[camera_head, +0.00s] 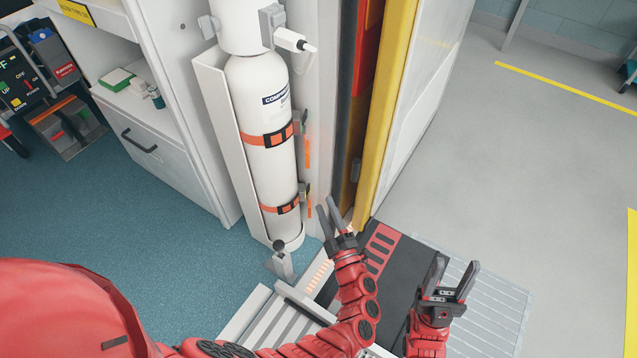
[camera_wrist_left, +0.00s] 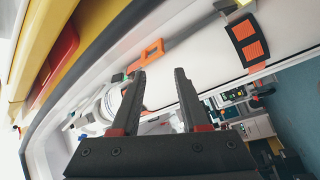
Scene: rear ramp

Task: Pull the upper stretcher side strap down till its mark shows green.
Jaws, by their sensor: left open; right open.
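A white gas cylinder (camera_head: 262,95) stands upright in a white holder with two orange straps around it. The upper strap (camera_head: 266,137) has a dark buckle and a grey bracket at its right, and an orange tail (camera_head: 307,152) hangs below the bracket. The colour of its mark is too small to tell. My left gripper (camera_head: 327,204) is open and empty, below and right of the upper tail, near the lower strap. In the left wrist view its open fingers (camera_wrist_left: 160,70) point towards an orange tail (camera_wrist_left: 148,55), apart from it. My right gripper (camera_head: 456,263) is open and empty over the ramp.
The lower strap (camera_head: 284,208) has a similar short tail (camera_head: 309,207). A yellow-edged door frame (camera_head: 385,120) rises close to the right of the cylinder. A white cabinet (camera_head: 165,150) stands at the left. The grey floor (camera_head: 520,150) at the right is clear.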

